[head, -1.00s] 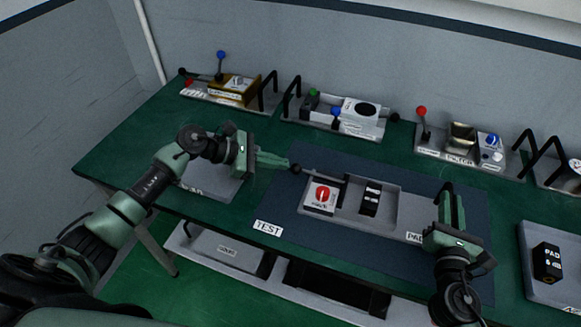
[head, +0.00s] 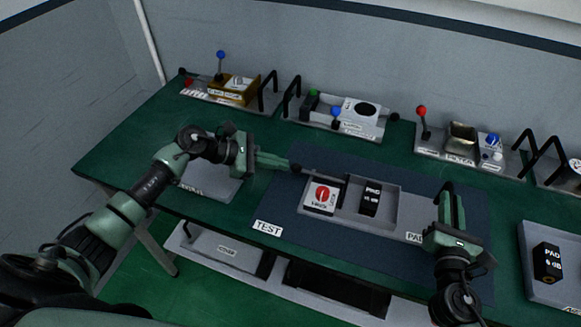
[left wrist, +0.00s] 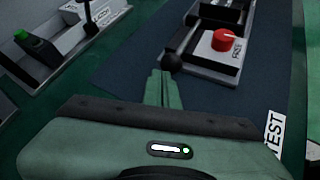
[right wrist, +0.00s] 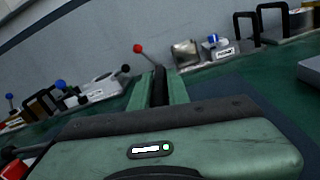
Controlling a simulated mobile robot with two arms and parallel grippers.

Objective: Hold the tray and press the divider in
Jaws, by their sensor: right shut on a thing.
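The grey tray (head: 388,222) lies on the dark blue mat. Inside it are a white block with a red knob (head: 322,194) and a black PAD block (head: 371,198). A dark divider rod ends in a black ball (head: 296,168) at the tray's back left; the ball also shows in the left wrist view (left wrist: 172,61). My left gripper (head: 287,163) has its fingers together, empty, with the tips right by the ball; contact is unclear. My right gripper (head: 450,208) is shut on the tray's black upright handle (right wrist: 159,85) at the right end.
Fixtures with levers and black handles (head: 345,117) line the table's back. Another tray with a PAD block (head: 547,262) stands at the right. A grey plate (head: 212,183) lies under my left forearm. A TEST label (head: 267,228) marks the mat's front left.

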